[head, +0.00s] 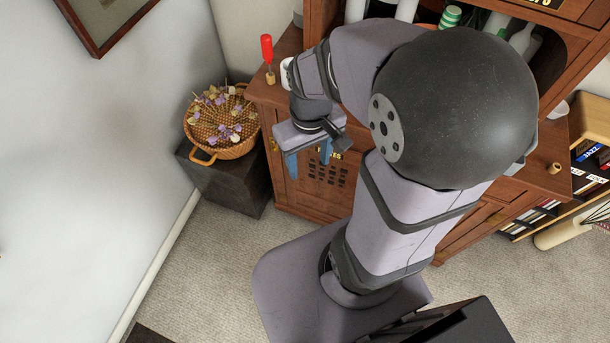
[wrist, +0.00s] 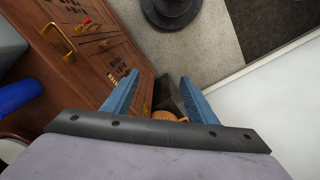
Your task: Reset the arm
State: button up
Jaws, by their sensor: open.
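My gripper (head: 308,161) hangs in front of the wooden cabinet (head: 300,195), its blue fingers pointing down. In the wrist view the two blue fingers of my gripper (wrist: 156,92) stand wide apart, with nothing held between them. My arm is bent over the cabinet top in the head view and hides much of it.
A wicker basket (head: 220,148) of dried flowers stands on a dark box (head: 245,185) left of the gripper. A red-handled tool (head: 267,52) stands upright on the cabinet. Bottles (head: 522,38) fill a shelf at the back. The carpet (head: 215,270) at lower left is clear.

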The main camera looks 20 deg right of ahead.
jog(key=s+a, duration=0.1)
jog(key=s+a+f, duration=0.1)
jog(key=shift+s+a+f+m, duration=0.1)
jog(key=shift+s+f+m, duration=0.05)
jog(key=shift+s+m, duration=0.25)
notch_tip(320, 180, down, 7)
jog(key=b, duration=0.7)
jog(key=shift+f, duration=0.15)
